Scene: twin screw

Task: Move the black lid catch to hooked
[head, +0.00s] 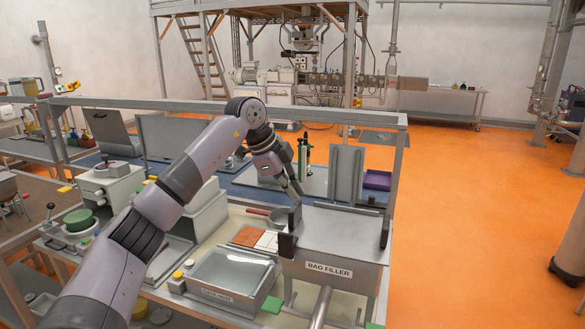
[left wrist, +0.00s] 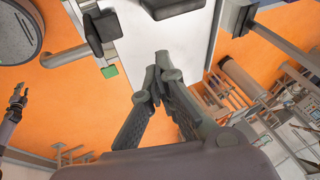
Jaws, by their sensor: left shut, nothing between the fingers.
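The grey box labelled BAG FILLER (head: 330,268) stands at the front right of the bench in the head view. A black upright piece (head: 287,244), which looks like the lid catch, is at its front left corner. Whether it is hooked is not clear. My left gripper (head: 298,189) points down above the box's left edge, apart from the black piece. In the left wrist view its fingers (left wrist: 163,72) are together and empty. Black blocks (left wrist: 104,27) show beyond them at the top. A small dark gripper (left wrist: 18,98), apparently my right one, is at the far left there.
A grey upright panel (head: 346,173) stands behind the box. A clear-topped tray (head: 231,273) is at its left, with brown and white tiles (head: 249,236) behind. The bench rail (head: 300,115) runs across behind. Orange floor is open at the right.

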